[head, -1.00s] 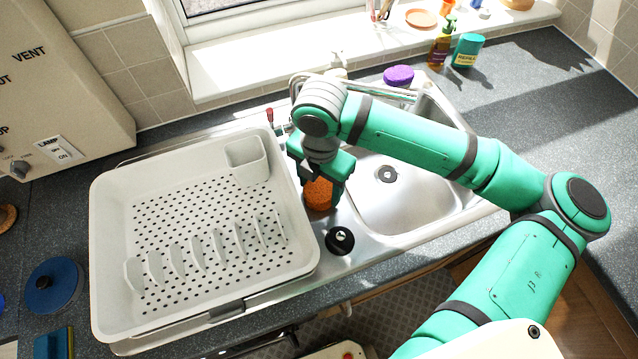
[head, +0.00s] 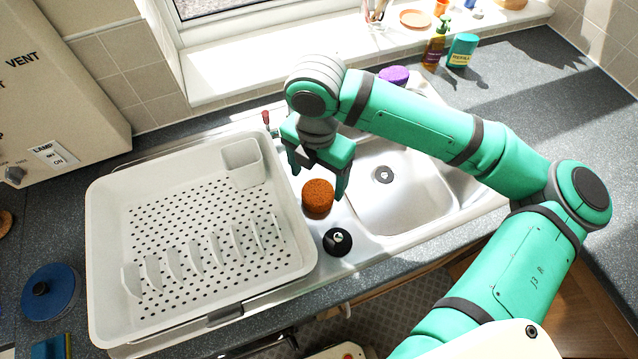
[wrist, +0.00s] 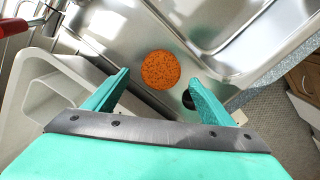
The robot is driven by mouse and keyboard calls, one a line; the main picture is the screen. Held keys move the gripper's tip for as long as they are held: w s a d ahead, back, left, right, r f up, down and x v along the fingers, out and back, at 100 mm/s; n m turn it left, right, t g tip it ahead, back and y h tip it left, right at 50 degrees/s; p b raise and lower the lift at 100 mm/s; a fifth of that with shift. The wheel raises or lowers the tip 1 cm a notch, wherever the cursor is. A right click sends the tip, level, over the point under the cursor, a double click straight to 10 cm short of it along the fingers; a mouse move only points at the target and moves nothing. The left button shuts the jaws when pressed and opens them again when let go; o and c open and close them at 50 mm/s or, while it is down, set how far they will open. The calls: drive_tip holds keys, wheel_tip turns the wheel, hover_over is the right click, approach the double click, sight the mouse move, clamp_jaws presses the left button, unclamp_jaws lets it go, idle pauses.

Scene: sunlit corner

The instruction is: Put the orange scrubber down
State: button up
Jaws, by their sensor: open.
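The orange scrubber (head: 318,196) rests on the steel sink surface between the dish rack and the sink bowl, just behind a black plug (head: 338,241). It also shows as a round orange disc in the wrist view (wrist: 160,70). My gripper (head: 318,181) is open and empty, raised above and slightly behind the scrubber. In the wrist view its two fingers (wrist: 160,82) are spread apart, with the scrubber below and between them. The gripper and the scrubber look apart.
A grey dish rack (head: 105,200) with a cutlery cup (head: 242,163) stands close on the left. The empty sink bowl (head: 400,205) lies to the right. A purple scrubber (head: 394,75) is behind the bowl. A red-handled tap part (wrist: 12,27) is near my wrist.

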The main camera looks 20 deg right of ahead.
sight(318, 190)
wheel_tip(318, 190, up, 7)
drive_tip(key=shift+r, duration=0.15)
idle(0.7)
